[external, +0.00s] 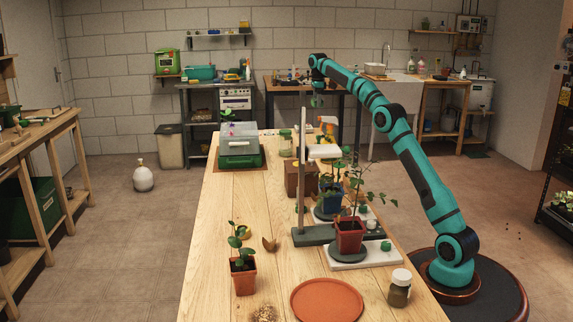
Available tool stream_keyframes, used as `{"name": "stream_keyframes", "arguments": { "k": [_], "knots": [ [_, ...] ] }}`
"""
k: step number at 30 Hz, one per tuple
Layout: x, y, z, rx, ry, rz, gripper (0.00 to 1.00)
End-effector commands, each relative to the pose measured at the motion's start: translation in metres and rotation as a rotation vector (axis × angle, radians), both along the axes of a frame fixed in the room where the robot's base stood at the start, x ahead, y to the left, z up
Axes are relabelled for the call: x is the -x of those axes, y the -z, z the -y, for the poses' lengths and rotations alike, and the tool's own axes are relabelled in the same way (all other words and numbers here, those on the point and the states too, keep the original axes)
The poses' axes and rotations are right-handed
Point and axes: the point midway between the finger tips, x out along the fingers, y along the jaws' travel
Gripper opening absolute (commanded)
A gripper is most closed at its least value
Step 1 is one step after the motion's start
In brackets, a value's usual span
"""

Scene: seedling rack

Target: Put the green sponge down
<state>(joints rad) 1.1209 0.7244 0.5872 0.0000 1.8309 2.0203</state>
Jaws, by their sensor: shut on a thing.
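My gripper (316,92) hangs from the end of my teal arm, pointing down above the far part of the wooden table (208,225). It is shut on a small green thing, the green sponge (317,102), which is held in the air, clear of the table top. The sponge is small and dark in this view, so its tilt and the finger contact are hard to make out.
A green-based clear box (240,158) stands at the table's far left. A spray bottle (327,126), a brown box (300,180) and a grey stand with a post (302,170) crowd the right. Potted seedlings (243,275), a terracotta saucer (327,301) and a jar (399,288) are nearer. The left-middle is clear.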

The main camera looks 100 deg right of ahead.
Motion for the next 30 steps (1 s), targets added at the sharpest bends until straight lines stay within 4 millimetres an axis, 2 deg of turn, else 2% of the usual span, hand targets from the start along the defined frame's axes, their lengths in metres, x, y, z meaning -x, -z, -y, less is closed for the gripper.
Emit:
{"name": "stream_keyframes", "arguments": {
  "k": [5, 17, 23, 30],
  "knots": [
    [-0.001, -0.014, -0.001, 0.002, -0.003, 0.001, 0.60],
    [-0.062, -0.013, -0.038, 0.000, -0.137, 0.000, 0.60],
    [-0.108, -0.014, -0.070, 0.002, -0.242, 0.001, 0.60],
    [-0.186, -0.014, -0.136, 0.001, -0.440, 0.001, 0.60]
  ]
}}
